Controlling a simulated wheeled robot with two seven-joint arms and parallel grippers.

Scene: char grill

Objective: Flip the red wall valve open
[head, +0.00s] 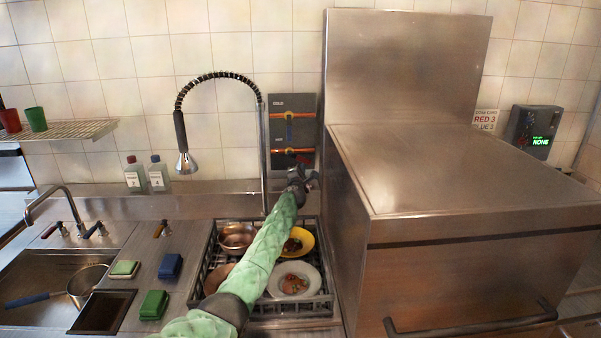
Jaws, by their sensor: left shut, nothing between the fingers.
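A dark wall panel (280,104) hangs behind the burners, left of the big steel hood, with two orange horizontal pipes on it. The upper pipe (302,115) has a small valve fitting near its middle; its handle is too small to read clearly. The lower pipe (291,151) has a reddish part at its fitting, partly hidden behind my gripper, so I cannot tell how the red valve's handle is turned. My left gripper (308,174) is shut and empty, just below and in front of the lower pipe. I cannot tell whether it touches anything. My right gripper is out of view.
The steel hood box (450,165) stands close on the right. A spring-hose tap (182,130) arches on the left of the panel. Below my arm is a burner grate (327,300) with copper pans, a yellow bowl (307,240) and a white plate (314,283).

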